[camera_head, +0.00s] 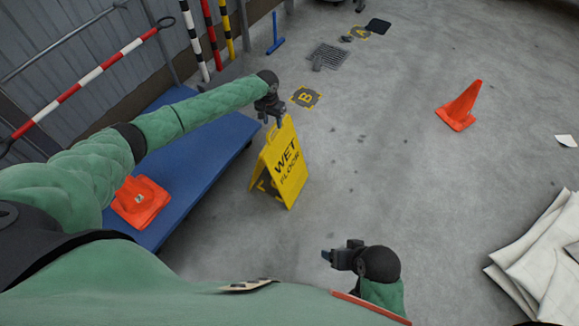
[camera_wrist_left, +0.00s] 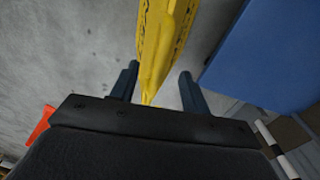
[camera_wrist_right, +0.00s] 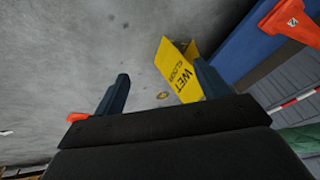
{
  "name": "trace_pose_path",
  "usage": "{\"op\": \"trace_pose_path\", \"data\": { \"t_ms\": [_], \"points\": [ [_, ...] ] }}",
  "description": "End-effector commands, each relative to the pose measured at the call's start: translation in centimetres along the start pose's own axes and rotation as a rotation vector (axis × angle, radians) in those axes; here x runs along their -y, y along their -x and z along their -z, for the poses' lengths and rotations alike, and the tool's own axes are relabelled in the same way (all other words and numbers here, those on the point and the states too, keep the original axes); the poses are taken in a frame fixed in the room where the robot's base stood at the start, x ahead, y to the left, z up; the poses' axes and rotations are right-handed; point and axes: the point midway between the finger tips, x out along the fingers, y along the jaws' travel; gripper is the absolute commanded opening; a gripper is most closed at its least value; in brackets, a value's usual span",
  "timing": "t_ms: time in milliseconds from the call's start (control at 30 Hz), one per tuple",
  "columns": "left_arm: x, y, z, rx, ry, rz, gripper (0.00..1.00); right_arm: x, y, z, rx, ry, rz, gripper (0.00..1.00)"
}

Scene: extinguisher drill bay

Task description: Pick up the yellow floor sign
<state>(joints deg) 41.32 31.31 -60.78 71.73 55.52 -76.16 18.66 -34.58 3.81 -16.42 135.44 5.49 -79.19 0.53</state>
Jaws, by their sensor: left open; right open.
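The yellow floor sign (camera_head: 284,168), marked "WET FLOOR", stands upright as an A-frame on the concrete beside the blue platform. My left gripper (camera_head: 272,118) is open at the sign's top edge. In the left wrist view the sign's top (camera_wrist_left: 152,88) lies between the two open fingers (camera_wrist_left: 160,88), and no grip on it shows. My right gripper (camera_head: 326,256) is open and empty, low and nearer to me, to the right of the sign. In the right wrist view the sign (camera_wrist_right: 178,72) stands beyond the open fingers (camera_wrist_right: 160,82).
A blue platform (camera_head: 205,135) is left of the sign, with an orange cone (camera_head: 140,203) on it. Another orange cone (camera_head: 461,106) stands on the right. White sheets (camera_head: 540,262) are stacked at lower right. A floor marker "B" (camera_head: 306,98) lies behind the sign. The middle floor is clear.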

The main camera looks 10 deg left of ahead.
Motion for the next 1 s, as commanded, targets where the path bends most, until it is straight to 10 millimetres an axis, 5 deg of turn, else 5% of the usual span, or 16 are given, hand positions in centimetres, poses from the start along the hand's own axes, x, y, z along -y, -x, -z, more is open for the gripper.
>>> {"op": "trace_pose_path", "data": {
  "t_ms": [500,833,1000],
  "points": [
    [-0.5,-5.6,0.1,0.000,-0.001,0.001,0.46,-0.6,1.6,-0.1,0.030,-0.005,-0.020,0.74],
    [-0.5,-6.2,0.0,-0.001,-0.001,0.001,0.46,-0.7,1.6,-0.1,0.032,-0.005,-0.022,0.74],
    [-0.5,-6.2,0.0,-0.001,-0.001,0.001,0.13,-0.7,1.6,-0.2,0.033,-0.005,-0.022,0.74]
  ]
}}
